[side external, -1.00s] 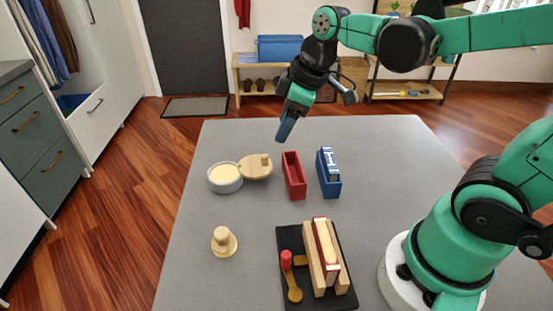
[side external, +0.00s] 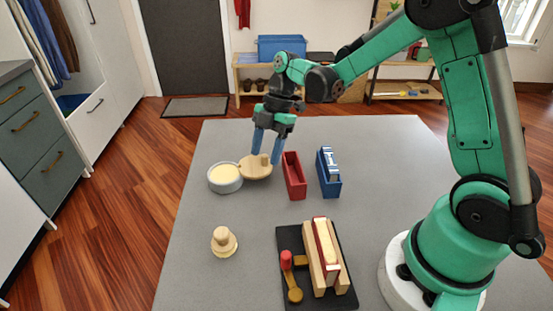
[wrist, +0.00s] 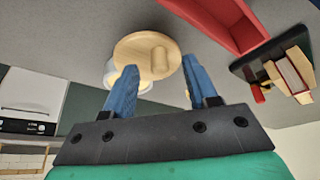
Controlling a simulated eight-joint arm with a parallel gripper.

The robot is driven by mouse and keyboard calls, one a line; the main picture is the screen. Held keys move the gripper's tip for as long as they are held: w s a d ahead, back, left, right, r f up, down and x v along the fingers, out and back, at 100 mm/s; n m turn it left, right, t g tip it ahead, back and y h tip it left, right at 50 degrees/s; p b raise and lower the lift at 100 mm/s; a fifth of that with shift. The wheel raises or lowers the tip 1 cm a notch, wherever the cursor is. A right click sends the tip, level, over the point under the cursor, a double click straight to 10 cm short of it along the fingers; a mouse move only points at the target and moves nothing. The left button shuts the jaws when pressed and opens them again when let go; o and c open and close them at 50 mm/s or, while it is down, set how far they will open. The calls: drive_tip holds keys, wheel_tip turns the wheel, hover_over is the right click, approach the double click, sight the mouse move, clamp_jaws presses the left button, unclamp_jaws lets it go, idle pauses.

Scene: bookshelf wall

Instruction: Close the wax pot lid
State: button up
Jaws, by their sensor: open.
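The wax pot (side external: 225,179) is a round white pot with cream wax inside, standing open on the grey table. Its wooden lid (side external: 249,172), a round disc with a small knob, is swung out to the pot's right, leaving the wax uncovered. My gripper (side external: 267,157) is open, pointing down above the lid, with its blue fingers on either side of the knob. In the wrist view the lid (wrist: 135,52) and its knob show beyond the open fingertips (wrist: 160,72). The pot (wrist: 111,74) is partly hidden behind the lid and a finger. I cannot tell whether the fingers touch the lid.
A red open box (side external: 295,180) stands close to the right of the lid, with a blue box (side external: 329,184) beyond it. A wooden knobbed piece (side external: 224,241) stands nearer the front. A black board (side external: 291,244) carries a wooden block holder and a spoon.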

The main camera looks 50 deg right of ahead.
drive_tip(key=shift+a+f, duration=0.15)
drive_tip(key=shift+f, duration=0.15)
drive_tip(key=shift+c, duration=0.3)
clamp_jaws()
